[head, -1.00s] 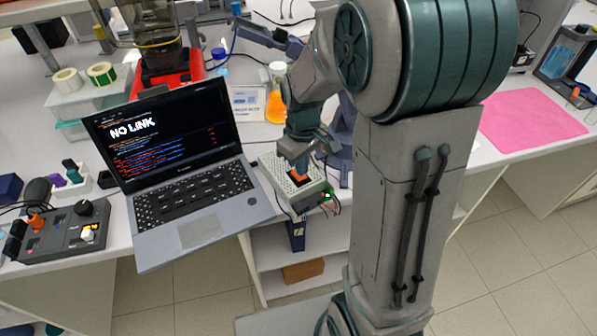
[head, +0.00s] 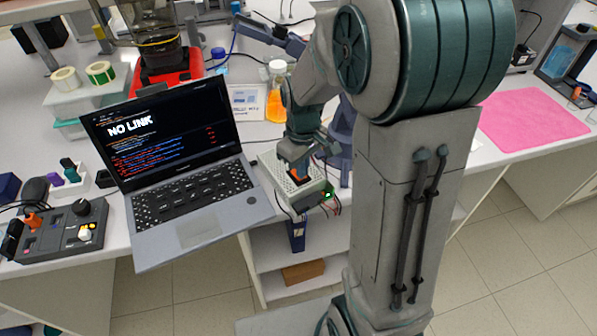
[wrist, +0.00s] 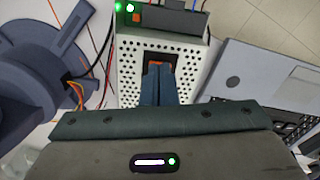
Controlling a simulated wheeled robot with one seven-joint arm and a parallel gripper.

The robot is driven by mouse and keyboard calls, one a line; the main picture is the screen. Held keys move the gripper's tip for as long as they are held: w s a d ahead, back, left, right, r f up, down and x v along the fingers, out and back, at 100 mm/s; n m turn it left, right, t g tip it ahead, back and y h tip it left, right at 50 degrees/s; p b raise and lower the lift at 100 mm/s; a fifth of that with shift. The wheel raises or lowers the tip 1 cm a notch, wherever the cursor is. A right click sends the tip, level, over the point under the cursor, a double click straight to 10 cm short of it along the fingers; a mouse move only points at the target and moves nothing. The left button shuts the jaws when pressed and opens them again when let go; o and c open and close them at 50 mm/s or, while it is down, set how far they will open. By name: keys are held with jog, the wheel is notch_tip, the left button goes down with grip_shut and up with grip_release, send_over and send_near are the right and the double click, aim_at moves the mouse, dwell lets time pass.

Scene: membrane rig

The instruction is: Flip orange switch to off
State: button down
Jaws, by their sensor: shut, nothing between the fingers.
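The orange switch (wrist: 158,61) sits in a dark recess on top of a white perforated box (wrist: 128,72). In the head view the white box (head: 312,188) stands at the bench's front edge, right of the laptop. My gripper (wrist: 157,72) points down with its blue fingers together and nothing between them. The fingertips are at the recess and cover part of the switch. I cannot tell whether they touch it, nor which way the switch is tilted. In the head view my gripper (head: 298,168) is over the box top.
A laptop (head: 190,190) showing "NO LINK" stands close left of the box. A flask with orange liquid (head: 277,100) stands behind it. A control panel (head: 60,232) with an orange knob lies far left. A green light (wrist: 130,7) and wires show at the box's end.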

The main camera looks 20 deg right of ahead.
jog(key=shift+f, duration=0.3)
jog(key=shift+r+p, duration=2.35)
jog(key=shift+r, duration=1.15)
jog(key=s+r+m+t, duration=0.2)
jog(key=s+r+m, duration=0.1)
jog(key=s+r, duration=0.2)
jog(key=s+r+m+t, duration=0.1)
jog(key=s+r+m, duration=0.2)
jog(key=s, duration=0.6)
notch_tip(320, 180, up, 2)
jog(key=shift+s+t+b, duration=0.2)
jog(key=shift+t+b, duration=0.1)
jog(key=shift+t, duration=0.1)
